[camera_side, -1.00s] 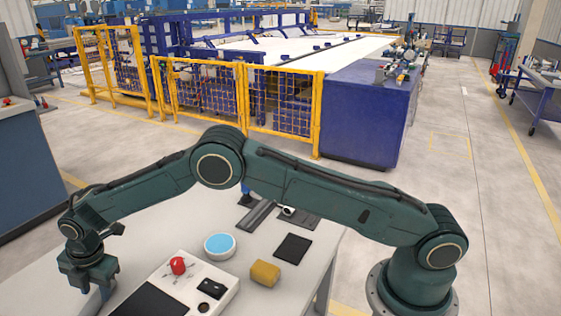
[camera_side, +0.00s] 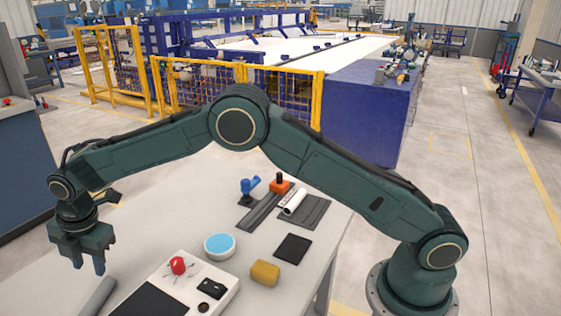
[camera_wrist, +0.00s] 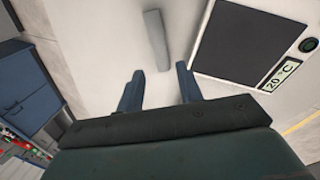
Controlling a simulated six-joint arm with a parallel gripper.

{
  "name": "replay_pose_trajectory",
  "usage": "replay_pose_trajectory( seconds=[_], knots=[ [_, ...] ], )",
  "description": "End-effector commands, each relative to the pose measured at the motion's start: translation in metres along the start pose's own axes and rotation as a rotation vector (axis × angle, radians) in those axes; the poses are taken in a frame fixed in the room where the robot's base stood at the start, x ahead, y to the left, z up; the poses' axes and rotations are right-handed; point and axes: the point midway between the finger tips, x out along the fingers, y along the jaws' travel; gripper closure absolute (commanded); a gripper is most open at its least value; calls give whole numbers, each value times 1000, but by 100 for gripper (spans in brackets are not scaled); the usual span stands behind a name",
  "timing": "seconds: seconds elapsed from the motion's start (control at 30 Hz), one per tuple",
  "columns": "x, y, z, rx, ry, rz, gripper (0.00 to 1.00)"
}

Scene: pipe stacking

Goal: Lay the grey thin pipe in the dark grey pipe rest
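The grey thin pipe (camera_side: 96,298) lies at the table's left front, partly cut off by the side view's lower edge. It also shows in the wrist view (camera_wrist: 157,40), just beyond the fingertips. My gripper (camera_side: 88,267) is above the table near this pipe. In the wrist view its fingers (camera_wrist: 158,68) are spread and nothing is between them. A long dark grey piece (camera_side: 262,212), which looks like the pipe rest, lies at the back of the table. Next to it is a dark grey flat plate (camera_side: 317,212) with a white pipe (camera_side: 295,202) on it.
A white panel (camera_side: 224,296) with a red button (camera_side: 178,265) stands right of my gripper. A round blue-topped dish (camera_side: 219,246), a yellow block (camera_side: 265,273) and a black square (camera_side: 293,249) lie mid-table. A blue object (camera_side: 250,187) and an orange block (camera_side: 281,185) stand at the back.

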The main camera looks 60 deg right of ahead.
Motion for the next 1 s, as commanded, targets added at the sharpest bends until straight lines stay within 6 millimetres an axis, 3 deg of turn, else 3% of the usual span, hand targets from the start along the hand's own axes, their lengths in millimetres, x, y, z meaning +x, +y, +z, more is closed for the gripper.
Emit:
replay_pose_trajectory(
  seconds=[0.37, 0.53, 0.77, 1.0],
  knots=[
    [-2, 0, 1, 5, 0, 2, 64],
    [-18, -2, 8, 49, -2, 10, 64],
    [-69, -16, 32, 206, -6, 34, 64],
    [-136, -48, 62, 433, -8, 68, 64]
  ],
)
